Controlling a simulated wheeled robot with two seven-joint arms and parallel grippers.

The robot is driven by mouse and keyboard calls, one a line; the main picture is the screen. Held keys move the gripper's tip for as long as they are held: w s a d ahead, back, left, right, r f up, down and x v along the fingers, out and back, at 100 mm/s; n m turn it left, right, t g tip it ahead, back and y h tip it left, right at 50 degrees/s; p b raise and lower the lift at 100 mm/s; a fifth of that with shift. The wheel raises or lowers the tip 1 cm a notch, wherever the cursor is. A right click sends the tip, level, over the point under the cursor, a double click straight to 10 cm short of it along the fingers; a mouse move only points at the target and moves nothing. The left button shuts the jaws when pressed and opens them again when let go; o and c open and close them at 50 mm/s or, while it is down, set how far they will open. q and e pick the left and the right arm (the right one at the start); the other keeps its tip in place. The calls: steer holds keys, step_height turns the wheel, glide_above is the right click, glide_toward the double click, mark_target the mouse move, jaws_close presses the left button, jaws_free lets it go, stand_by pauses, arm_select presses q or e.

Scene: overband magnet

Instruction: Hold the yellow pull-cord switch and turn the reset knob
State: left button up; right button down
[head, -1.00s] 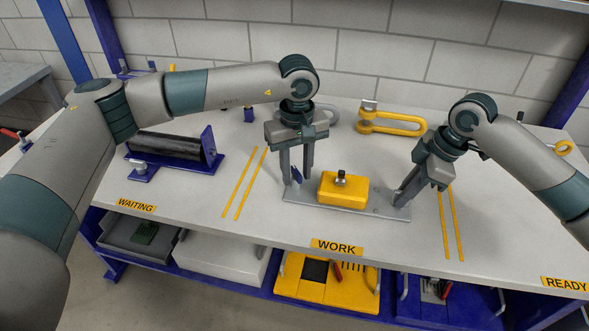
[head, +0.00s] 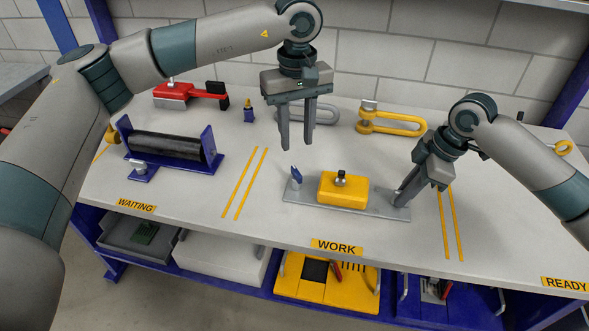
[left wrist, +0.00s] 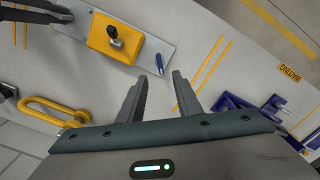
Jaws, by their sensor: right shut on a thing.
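The yellow pull-cord switch (head: 355,188) is a yellow box on a grey base plate (head: 385,207) in the work area. A dark knob with a silver part (head: 341,179) sits on top of the box. A small blue piece (head: 295,172) stands at the plate's left end. My right gripper (head: 401,199) is shut on the plate's right end. My left gripper (head: 297,146) is open and empty, above and behind the plate's left end. In the left wrist view, its fingers (left wrist: 167,75) are apart, and the switch (left wrist: 103,48) and blue piece (left wrist: 160,63) are clear of them.
A black roller in a blue frame (head: 208,171) stands to the left. A red tool (head: 190,90), a grey shackle (head: 325,113) and a yellow shackle (head: 395,124) lie along the back. The front bench strip is clear.

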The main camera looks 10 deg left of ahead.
stand_by(0.3)
arm_select(q)
step_height(320, 180, up, 8)
stand_by(1.1)
arm_select(e)
steer(key=c, duration=1.8)
jaws_free()
steer(key=shift+o, duration=0.2)
steer(key=shift+r, duration=0.15)
steer(key=v, duration=1.1)
steer(key=shift+r, duration=0.4)
arm_select(q)
steer(key=shift+r, duration=0.15)
arm_select(e)
steer(key=shift+d+r, duration=0.1)
